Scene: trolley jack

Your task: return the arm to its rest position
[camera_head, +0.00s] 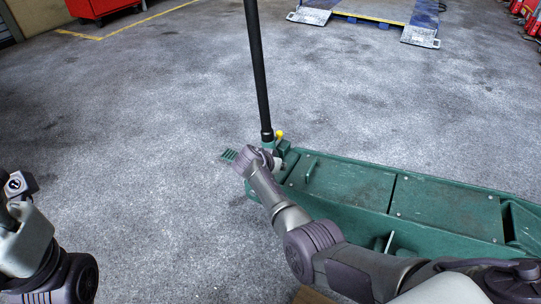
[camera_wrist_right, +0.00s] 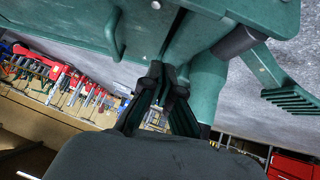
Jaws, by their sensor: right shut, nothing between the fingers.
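The green trolley jack (camera_head: 345,185) lies on the floor at the right in the head view, with its black handle (camera_head: 257,70) standing nearly upright. My right arm (camera_head: 285,215) reaches over the near side of the jack, with its wrist at the handle base. In the right wrist view, my right gripper (camera_wrist_right: 166,82) is shut and empty, its fingertips together close to the green jack body (camera_wrist_right: 75,20). Whether the fingers touch the jack cannot be told. My left arm (camera_head: 40,245) shows at the lower left; its gripper is not visible.
A ribbed green pedal (camera_head: 229,155) sticks out left of the handle base, close to my right wrist. A yellow knob (camera_head: 279,134) is beside the handle. A red cabinet (camera_head: 100,8) and a lift platform (camera_head: 372,12) stand far back. The grey floor at left is clear.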

